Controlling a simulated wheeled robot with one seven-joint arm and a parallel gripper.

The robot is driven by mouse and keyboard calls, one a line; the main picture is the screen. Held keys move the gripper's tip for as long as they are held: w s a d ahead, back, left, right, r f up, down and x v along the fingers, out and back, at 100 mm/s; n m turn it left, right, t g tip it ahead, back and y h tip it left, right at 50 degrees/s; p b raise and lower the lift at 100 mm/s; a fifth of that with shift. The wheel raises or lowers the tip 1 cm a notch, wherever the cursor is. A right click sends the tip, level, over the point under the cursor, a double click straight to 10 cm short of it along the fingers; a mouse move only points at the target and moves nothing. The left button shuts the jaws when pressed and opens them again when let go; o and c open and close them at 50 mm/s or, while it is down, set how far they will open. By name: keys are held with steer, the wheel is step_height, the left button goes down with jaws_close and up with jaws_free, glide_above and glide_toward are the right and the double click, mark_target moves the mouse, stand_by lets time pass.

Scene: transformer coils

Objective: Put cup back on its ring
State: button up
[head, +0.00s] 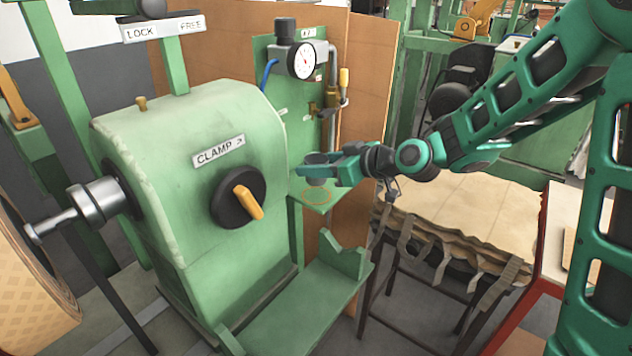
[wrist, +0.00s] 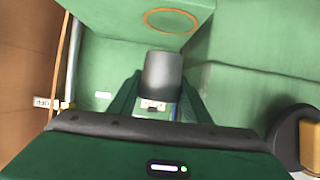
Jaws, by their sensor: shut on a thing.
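My gripper (head: 318,171) is shut on a grey cup (head: 317,158). The cup also shows between the fingers in the wrist view (wrist: 162,76). In the head view the cup is above a small green shelf (head: 309,204) beside the clamp machine. An orange ring (head: 316,196) is marked on that shelf, below the cup. In the wrist view the ring (wrist: 171,20) is empty and lies at the top, beyond the cup, with the cup apart from it. The cup's exact height above the shelf is hard to tell.
The green machine (head: 200,160) with a black and yellow clamp knob (head: 240,198) stands left of the shelf. A pressure gauge (head: 302,62) with pipes is behind it. A green V-shaped rest (head: 343,256) is below. A brown padded table (head: 470,215) is at the right.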

mark_target(325, 180)
steer(key=shift+f, duration=2.1)
steer(key=shift+f, duration=0.1)
steer(key=o, duration=1.2)
steer(key=shift+c, duration=0.2)
steer(key=v, duration=1.2)
